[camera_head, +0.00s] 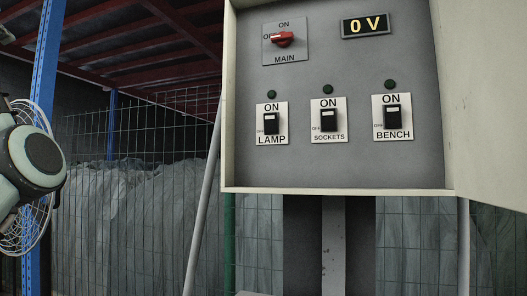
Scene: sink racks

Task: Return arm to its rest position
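Part of my arm shows at the left edge of the head view, a pale rounded joint with a dark cap. No gripper is in view, so I cannot see whether either is open or shut. The arm joint is apart from the open electrical panel box (350,163), which fills the upper middle and right. The panel carries a red main knob (283,39), lying sideways with its OFF mark at the left. A display (365,25) reads 0 V. Below are the LAMP switch (271,122), SOCKETS switch (329,119) and BENCH switch (392,116), with dark green lamps above them.
The panel's open door (490,90) stands out at the right. A wire fan (30,225) is behind my arm by a blue post (45,75). A grey slanted pole (203,205) stands left of the panel. A wire mesh fence (130,200) closes the back.

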